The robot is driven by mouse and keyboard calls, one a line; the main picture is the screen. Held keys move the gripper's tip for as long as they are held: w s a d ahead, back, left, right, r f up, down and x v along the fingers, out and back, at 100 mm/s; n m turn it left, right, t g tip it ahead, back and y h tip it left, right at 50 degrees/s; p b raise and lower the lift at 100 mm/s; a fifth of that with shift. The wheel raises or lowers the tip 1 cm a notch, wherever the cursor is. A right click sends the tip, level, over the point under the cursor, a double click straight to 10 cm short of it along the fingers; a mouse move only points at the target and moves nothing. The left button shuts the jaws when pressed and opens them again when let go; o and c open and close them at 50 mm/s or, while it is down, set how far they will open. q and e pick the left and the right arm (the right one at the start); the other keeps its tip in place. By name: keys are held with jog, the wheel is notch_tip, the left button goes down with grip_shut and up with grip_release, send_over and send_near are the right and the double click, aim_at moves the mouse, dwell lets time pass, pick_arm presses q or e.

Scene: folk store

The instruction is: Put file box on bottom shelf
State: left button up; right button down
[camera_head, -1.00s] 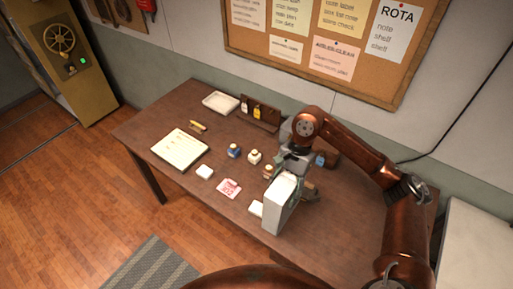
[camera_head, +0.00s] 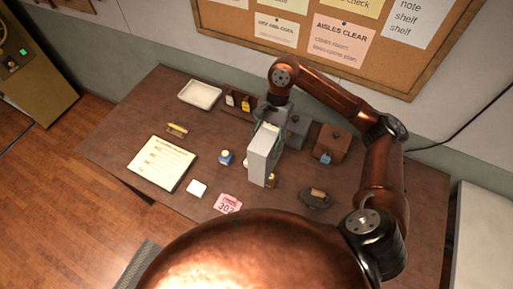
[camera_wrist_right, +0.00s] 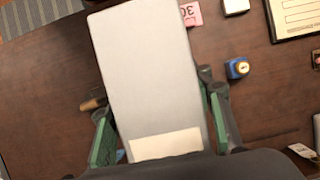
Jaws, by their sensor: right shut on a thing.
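The file box (camera_head: 262,160) is a pale grey upright box with a whitish label at one end. My right gripper (camera_head: 272,122) is shut on it and holds it over the dark wooden desk. In the right wrist view the file box (camera_wrist_right: 150,70) fills the middle, between the green-padded fingers of my right gripper (camera_wrist_right: 163,125). Whether its lower end clears the desk I cannot tell. I cannot make out a bottom shelf in these frames. My left gripper is out of view.
The desk (camera_head: 120,135) holds a notepad (camera_head: 161,163), a white tray (camera_head: 200,95), a blue-labelled bottle (camera_head: 226,157), a pink ticket (camera_head: 228,204), a brown box (camera_head: 331,145) and a dark stamp-like object (camera_head: 315,199). A corkboard (camera_head: 300,50) hangs behind. A white surface (camera_head: 482,240) stands at the right.

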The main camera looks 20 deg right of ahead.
pick_arm(q)
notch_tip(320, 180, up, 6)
jog(key=p, duration=0.5)
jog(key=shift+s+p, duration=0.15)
jog(key=shift+p, duration=0.15)
pick_arm(e)
jog(key=s+d+f, duration=0.5)
jog(key=d+f, duration=0.6)
jog(key=f, duration=0.1)
jog(key=shift+d, duration=0.35)
jog(key=shift+f, duration=0.1)
jog(key=c, duration=1)
grip_release()
jog(key=shift+o, duration=0.2)
